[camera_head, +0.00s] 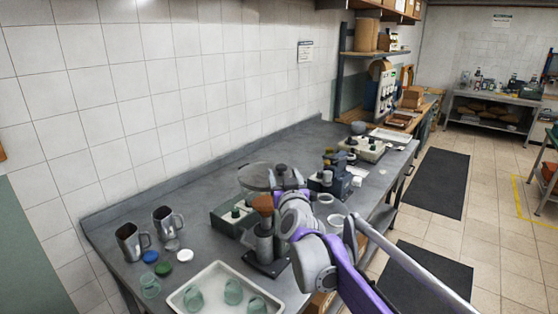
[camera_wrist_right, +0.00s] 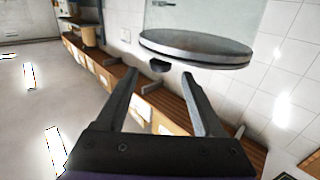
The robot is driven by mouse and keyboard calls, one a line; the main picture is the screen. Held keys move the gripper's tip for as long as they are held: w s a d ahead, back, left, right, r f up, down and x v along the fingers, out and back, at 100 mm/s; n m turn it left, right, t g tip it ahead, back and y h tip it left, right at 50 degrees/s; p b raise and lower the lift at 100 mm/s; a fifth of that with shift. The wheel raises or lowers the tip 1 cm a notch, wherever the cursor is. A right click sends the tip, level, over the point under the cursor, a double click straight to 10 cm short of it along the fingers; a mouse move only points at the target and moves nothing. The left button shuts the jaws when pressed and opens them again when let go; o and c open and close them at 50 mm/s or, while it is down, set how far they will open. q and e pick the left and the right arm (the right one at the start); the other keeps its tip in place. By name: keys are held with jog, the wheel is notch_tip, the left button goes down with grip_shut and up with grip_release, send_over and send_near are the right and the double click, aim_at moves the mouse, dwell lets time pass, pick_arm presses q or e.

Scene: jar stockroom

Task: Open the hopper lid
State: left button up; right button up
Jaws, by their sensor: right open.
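The hopper lid (camera_head: 257,176) is a round grey disc in the middle of the head view, above a green-grey base unit on the bench. In the right wrist view the lid (camera_wrist_right: 200,50) is a wide disc with a dark rim, lying against the clear hopper (camera_wrist_right: 205,18). A small dark handle (camera_wrist_right: 160,65) sticks out from its edge. My right gripper (camera_head: 284,172) is beside the lid in the head view, partly hidden by its own arm. In the wrist view its fingers (camera_wrist_right: 160,78) are apart and empty, with the handle beyond the gap between the tips. My left gripper is out of view.
Two metal jugs (camera_head: 132,242) stand at the bench's left, near small coloured lids (camera_head: 163,268). A white tray (camera_head: 210,283) holds green glasses. A grey device with a brown top (camera_head: 262,204) stands close to my right arm. A dark machine (camera_head: 333,172) stands beyond the gripper.

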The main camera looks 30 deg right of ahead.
aim_at(280, 165)
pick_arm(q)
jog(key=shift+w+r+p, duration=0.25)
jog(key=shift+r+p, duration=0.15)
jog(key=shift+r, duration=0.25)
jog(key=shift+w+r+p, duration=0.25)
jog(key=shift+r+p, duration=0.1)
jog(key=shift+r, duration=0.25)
pick_arm(e)
jog(key=x, duration=0.8)
jog(key=shift+w+d, duration=0.1)
jog(key=shift+w, duration=0.15)
grip_shut()
